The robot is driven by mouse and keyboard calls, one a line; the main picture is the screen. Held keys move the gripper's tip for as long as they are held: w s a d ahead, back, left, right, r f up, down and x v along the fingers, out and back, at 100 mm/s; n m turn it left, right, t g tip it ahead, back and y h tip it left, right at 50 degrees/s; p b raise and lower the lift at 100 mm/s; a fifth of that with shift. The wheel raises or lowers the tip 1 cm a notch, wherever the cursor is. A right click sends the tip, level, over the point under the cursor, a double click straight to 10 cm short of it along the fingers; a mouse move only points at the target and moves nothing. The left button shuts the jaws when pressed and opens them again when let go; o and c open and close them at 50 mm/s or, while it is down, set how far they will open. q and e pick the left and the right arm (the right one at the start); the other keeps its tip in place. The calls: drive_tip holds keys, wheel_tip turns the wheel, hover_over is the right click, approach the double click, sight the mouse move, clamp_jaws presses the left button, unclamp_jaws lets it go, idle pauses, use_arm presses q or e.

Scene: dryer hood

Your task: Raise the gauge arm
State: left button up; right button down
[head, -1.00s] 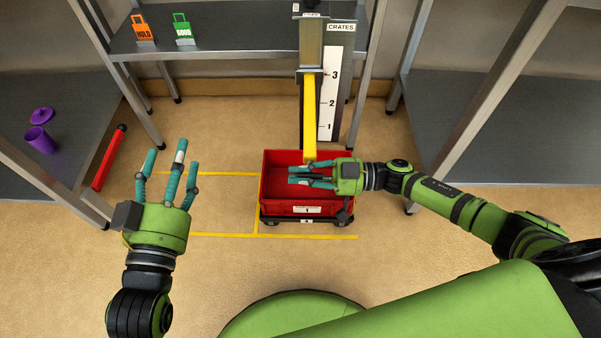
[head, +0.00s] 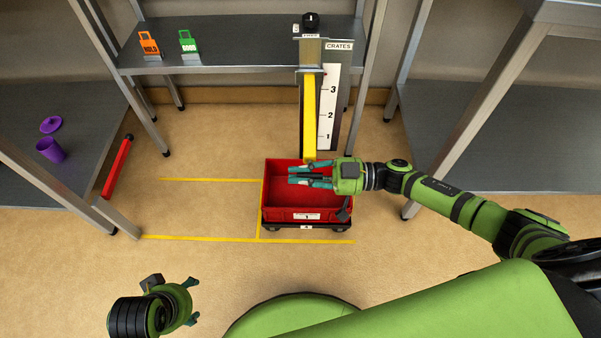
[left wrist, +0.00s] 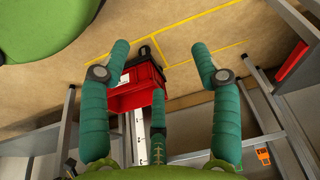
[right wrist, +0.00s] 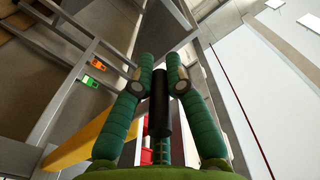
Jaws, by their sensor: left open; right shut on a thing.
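The yellow gauge arm (head: 310,118) hangs down along its post beside the numbered white scale (head: 328,105), its lower end at the back edge of the red crate. My right gripper (head: 308,178) is at that lower end, above the crate. In the right wrist view its fingers (right wrist: 160,85) are closed around a black cylindrical handle (right wrist: 160,108), with the yellow bar (right wrist: 92,138) just beside it. How the handle joins the bar is hidden. My left gripper (head: 192,302) is open and empty at the lower left; its spread fingers show in the left wrist view (left wrist: 160,75).
The red crate (head: 305,210) stands on a black dolly next to yellow floor lines (head: 210,238). Shelves stand left, back and right, with orange (head: 149,45) and green (head: 188,42) tags at the back. A red bar (head: 117,168) and purple cup (head: 52,150) are left.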

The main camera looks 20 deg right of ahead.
use_arm(q)
drive_tip(key=shift+s+p+x, duration=0.2)
drive_tip(key=shift+p+x, duration=0.1)
drive_tip(key=shift+x, duration=0.7)
drive_tip(key=shift+s+p+x, duration=0.2)
drive_tip(key=shift+p+x, duration=0.1)
drive_tip(key=shift+x, duration=0.65)
use_arm(e)
drive_tip(key=shift+w+r, duration=0.15)
drive_tip(key=shift+r, duration=0.9)
use_arm(q)
drive_tip(key=shift+f, duration=0.15)
use_arm(e)
drive_tip(key=c, duration=1.2)
unclamp_jaws()
drive_tip(key=shift+c, duration=0.2)
drive_tip(key=shift+f, duration=0.15)
drive_tip(key=shift+d, duration=0.1)
drive_tip(key=shift+s+d+f, duration=0.1)
drive_tip(key=shift+s+d, duration=0.1)
drive_tip(key=shift+d, duration=0.05)
drive_tip(key=v, duration=1.1)
drive_tip(key=shift+d, duration=0.15)
